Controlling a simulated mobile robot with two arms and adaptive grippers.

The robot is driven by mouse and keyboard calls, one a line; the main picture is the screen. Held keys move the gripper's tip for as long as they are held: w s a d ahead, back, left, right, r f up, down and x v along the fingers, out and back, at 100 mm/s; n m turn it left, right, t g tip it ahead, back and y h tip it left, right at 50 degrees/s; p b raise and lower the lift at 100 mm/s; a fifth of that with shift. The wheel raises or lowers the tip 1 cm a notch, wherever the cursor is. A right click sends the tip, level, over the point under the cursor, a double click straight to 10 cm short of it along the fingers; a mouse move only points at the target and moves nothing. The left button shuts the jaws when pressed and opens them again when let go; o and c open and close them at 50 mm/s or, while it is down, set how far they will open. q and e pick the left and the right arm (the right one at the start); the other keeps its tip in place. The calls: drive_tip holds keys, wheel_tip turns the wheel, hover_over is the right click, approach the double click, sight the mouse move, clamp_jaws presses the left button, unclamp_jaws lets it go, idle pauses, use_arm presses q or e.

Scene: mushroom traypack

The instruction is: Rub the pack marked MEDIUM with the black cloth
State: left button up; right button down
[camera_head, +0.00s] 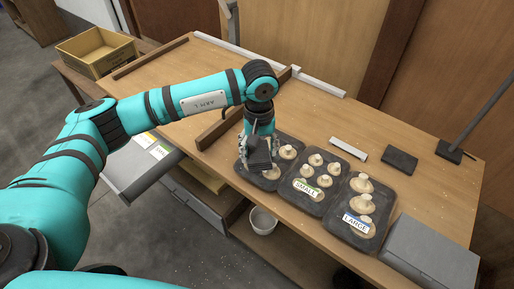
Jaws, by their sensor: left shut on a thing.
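Three dark trays of pale mushrooms stand in a row on the wooden table. The middle pack (313,203) bears a green label reading SMALL, and the right pack (344,234) bears a blue label reading LARGE. The left pack (286,166) lies under my left gripper, and its label is hidden, so I cannot read MEDIUM. My left gripper (258,146) points down over this pack, shut on a dark, flat piece that looks like the black cloth (257,160). The cloth is at the pack; whether it touches is unclear. My right gripper is out of view.
A dark block (400,161) and a white bar (348,149) lie behind the packs. A grey box (430,252) stands at the right front, a black stand with a rod (450,152) at the right.

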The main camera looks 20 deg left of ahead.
sight(259, 152)
use_arm(q)
drive_tip(key=shift+r, duration=0.1)
drive_tip(key=shift+r+p, duration=1.35)
drive_tip(key=shift+r, duration=1.55)
drive_tip(key=shift+r+p, duration=0.35)
drive_tip(key=shift+r, duration=1.15)
